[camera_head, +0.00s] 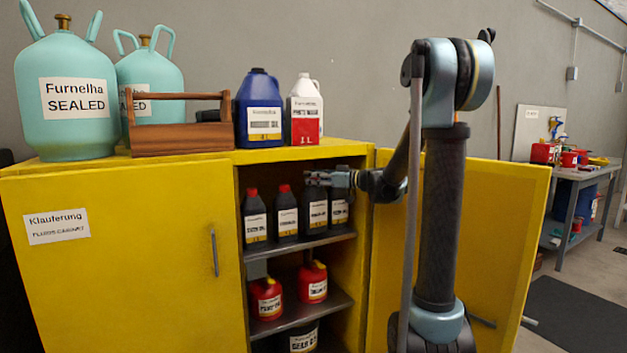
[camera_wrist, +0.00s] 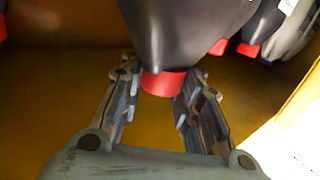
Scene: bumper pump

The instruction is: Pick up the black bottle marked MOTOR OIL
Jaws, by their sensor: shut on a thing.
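Several dark bottles stand in a row on the upper shelf of the open yellow cabinet. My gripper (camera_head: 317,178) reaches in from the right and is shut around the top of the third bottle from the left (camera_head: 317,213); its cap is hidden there. In the wrist view, the gripper (camera_wrist: 160,75) has its fingers on either side of a dark bottle (camera_wrist: 180,35) with a red cap (camera_wrist: 163,84). The held bottle appears upright, at the level of its neighbours; I cannot tell if it touches the shelf. Its label is too small to read surely.
Two red-capped dark bottles (camera_head: 255,218) (camera_head: 287,212) stand to its left and another (camera_head: 339,207) close on its right. Red jugs (camera_head: 267,299) stand on the shelf below. The cabinet's right door (camera_head: 510,230) is open beside my arm; the left door (camera_head: 120,270) is shut.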

